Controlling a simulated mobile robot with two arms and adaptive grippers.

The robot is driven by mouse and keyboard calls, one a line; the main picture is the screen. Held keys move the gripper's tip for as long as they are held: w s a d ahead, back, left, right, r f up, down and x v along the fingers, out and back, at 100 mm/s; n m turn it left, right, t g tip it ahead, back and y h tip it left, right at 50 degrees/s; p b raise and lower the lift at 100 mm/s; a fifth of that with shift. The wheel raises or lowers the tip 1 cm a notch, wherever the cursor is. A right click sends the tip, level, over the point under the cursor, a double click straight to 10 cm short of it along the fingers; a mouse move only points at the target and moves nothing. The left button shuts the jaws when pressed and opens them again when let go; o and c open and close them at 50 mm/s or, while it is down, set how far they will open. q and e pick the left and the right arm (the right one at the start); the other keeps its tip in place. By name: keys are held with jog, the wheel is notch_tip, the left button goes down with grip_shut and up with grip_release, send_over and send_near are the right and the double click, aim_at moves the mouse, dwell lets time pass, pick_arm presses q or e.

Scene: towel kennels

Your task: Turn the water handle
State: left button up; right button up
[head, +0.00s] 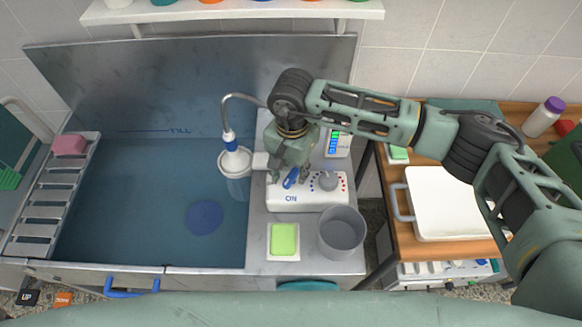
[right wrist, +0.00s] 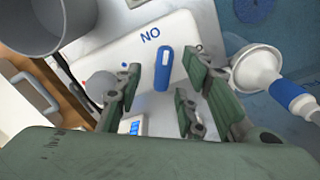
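The water handle (head: 291,178) is a short blue lever on a white control box (head: 295,204) marked "ON", beside the sink. It also shows in the right wrist view (right wrist: 162,68). My right gripper (head: 286,173) reaches down over the box from behind. In the right wrist view my right gripper (right wrist: 160,84) is open, with one finger on each side of the blue handle. A gap shows on both sides, so the fingers do not appear to touch it. My left gripper is not in view.
A grey knob (head: 327,181) sits right of the handle on the box. A white shower head (head: 235,162) hangs left over the water-filled sink (head: 140,215). A grey cup (head: 341,232) and a green sponge (head: 284,239) stand in front. A white tray (head: 445,205) lies right.

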aim_at(291, 180)
jog(key=shift+w+a+f, duration=0.1)
jog(key=shift+w+f, duration=0.05)
jog(key=shift+f, duration=0.4)
jog(key=shift+w+a+f, duration=0.1)
jog(key=shift+f, duration=0.4)
jog(key=shift+d+f, duration=0.1)
jog(key=shift+f, duration=0.1)
jog(key=c, duration=0.6)
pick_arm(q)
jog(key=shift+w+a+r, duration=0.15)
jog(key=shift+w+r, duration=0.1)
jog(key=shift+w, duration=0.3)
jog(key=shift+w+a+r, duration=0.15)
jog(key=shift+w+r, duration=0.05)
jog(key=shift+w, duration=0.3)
pick_arm(e)
grip_shut()
